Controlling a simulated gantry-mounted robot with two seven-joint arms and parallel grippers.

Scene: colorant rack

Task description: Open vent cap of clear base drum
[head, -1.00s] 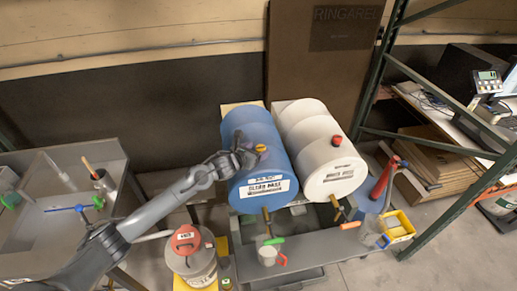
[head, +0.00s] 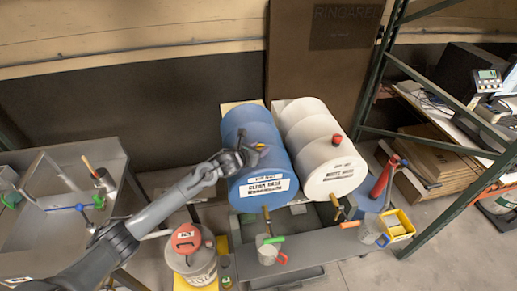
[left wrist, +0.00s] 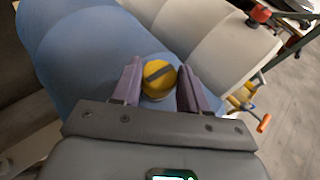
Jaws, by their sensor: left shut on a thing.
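The clear base drum (head: 264,172) is the blue drum lying on its side, with a white label reading "CLEAR BASE" on its front end. Its yellow vent cap (head: 260,147) is on the upper side and partly hidden by my left gripper (head: 252,150). In the left wrist view the round cap (left wrist: 159,76), with a dark bar across it, sits between the two purple fingers of the left gripper (left wrist: 160,82), which is shut on it. The cap is at the drum's surface. My right gripper is not in view.
A white drum (head: 318,150) with a red cap (head: 337,139) lies right beside the blue one. A pail with a red top (head: 187,238) stands at front left. A mug (head: 269,254) and a yellow bin (head: 398,226) are in front. A green rack post (head: 380,100) rises at right.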

